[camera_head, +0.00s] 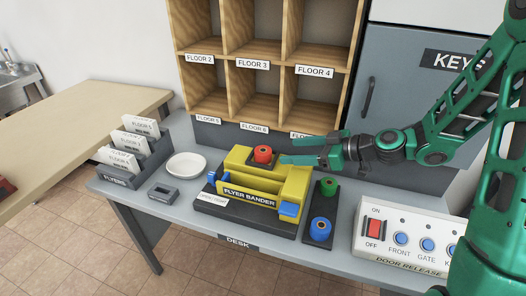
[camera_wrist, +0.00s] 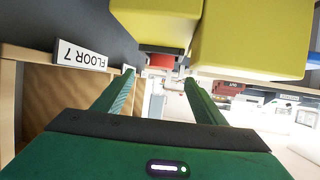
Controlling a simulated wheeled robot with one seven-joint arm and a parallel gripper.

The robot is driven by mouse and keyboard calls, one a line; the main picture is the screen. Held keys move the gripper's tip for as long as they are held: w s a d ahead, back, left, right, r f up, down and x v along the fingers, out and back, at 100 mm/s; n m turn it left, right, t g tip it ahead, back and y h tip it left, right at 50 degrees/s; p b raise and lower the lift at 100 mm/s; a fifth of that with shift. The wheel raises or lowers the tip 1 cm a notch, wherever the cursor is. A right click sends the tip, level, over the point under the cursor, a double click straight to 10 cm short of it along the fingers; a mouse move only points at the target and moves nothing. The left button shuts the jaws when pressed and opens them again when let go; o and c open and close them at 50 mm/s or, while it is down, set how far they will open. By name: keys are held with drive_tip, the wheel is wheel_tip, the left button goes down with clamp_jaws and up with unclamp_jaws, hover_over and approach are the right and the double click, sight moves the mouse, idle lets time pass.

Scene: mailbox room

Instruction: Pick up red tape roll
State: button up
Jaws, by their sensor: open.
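The red tape roll (camera_head: 263,154) stands on a dark mount at the back of the yellow flyer bander (camera_head: 237,187) on the desk. My gripper (camera_head: 282,150) is open and points left, with its fingertips just right of the roll in the head view. In the wrist view the red roll (camera_wrist: 161,61) shows beyond my fingers, near the yellow blocks, and my open gripper (camera_wrist: 157,75) has nothing between its fingers. Much of the roll is hidden there. I cannot tell whether a fingertip touches it.
A green roll (camera_head: 328,187) and a blue roll (camera_head: 321,229) stand on a dark holder to the right. Wooden floor cubbies (camera_head: 262,60) rise behind the bander. A white dish (camera_head: 186,165), flyer rack (camera_head: 135,155) and door release panel (camera_head: 405,235) are also on the desk.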

sight(266, 151)
drive_tip(key=x, duration=0.4)
drive_tip(key=shift+w+a+f, duration=0.1)
drive_tip(key=shift+w+a, duration=0.1)
drive_tip(key=shift+a, duration=0.15)
drive_tip(key=shift+x, duration=2.55)
drive_tip(key=shift+a, duration=0.1)
drive_tip(key=c, duration=1.1)
